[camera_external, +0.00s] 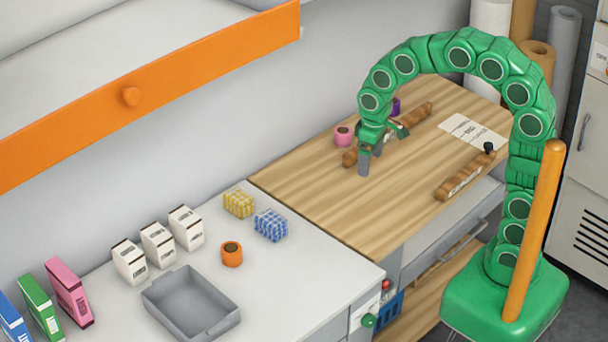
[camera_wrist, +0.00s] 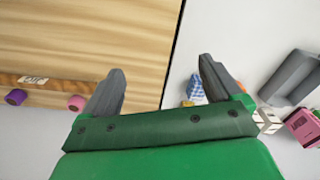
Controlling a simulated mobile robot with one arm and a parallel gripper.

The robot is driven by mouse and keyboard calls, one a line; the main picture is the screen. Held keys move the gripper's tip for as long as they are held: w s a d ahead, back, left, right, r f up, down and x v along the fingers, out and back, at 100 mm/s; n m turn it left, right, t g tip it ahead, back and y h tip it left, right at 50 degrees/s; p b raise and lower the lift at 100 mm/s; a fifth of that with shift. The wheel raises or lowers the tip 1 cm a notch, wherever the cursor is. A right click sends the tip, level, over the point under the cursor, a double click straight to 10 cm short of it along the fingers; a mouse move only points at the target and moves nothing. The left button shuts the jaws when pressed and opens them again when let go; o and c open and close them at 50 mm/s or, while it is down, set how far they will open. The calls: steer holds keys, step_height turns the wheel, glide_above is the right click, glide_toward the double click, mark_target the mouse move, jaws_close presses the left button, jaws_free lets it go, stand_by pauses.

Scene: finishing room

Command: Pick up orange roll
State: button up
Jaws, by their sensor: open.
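The orange roll (camera_external: 232,254) stands on the white counter in the external view, between the grey tray and the blue checked block. In the wrist view a small orange patch (camera_wrist: 245,88) shows beside the right finger, mostly hidden by it; it looks like the same roll. My gripper (camera_external: 370,160) is above the wooden worktop, to the right of and well apart from the orange roll. In the wrist view my gripper (camera_wrist: 161,65) has its fingers wide apart with nothing between them.
The grey tray (camera_external: 158,300) is left of the roll. Blue (camera_external: 271,225) and yellow (camera_external: 239,203) checked blocks stand behind it, white cartons (camera_external: 158,244) to its left. Pink (camera_external: 343,136) and purple (camera_external: 396,105) rolls are near my gripper. An orange-fronted shelf (camera_external: 170,85) overhangs the left.

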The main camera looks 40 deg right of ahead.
steer(key=w+a+f+n, duration=0.1)
steer(key=w+a+f, duration=0.2)
steer(key=w+a, duration=0.4)
steer(key=n+t+y, duration=0.2)
steer(key=n, duration=0.2)
glide_above(232, 248)
steer(key=f, duration=1.3)
steer(key=shift+s+d, duration=0.35)
steer(key=shift+d, duration=0.05)
steer(key=shift+a+f, duration=0.3)
steer(key=shift+f, duration=0.1)
steer(key=shift+x, duration=1.05)
steer(key=shift+s+d+x, duration=0.1)
steer(key=shift+d+x, duration=0.1)
steer(key=shift+x, duration=0.7)
steer(key=shift+s+d+x, duration=0.1)
steer(key=shift+d+x, duration=0.05)
steer(key=shift+x, duration=0.75)
steer(key=shift+d+x, duration=0.2)
steer(key=shift+x, duration=0.7)
steer(key=shift+f, duration=0.1)
steer(key=c, duration=1.1)
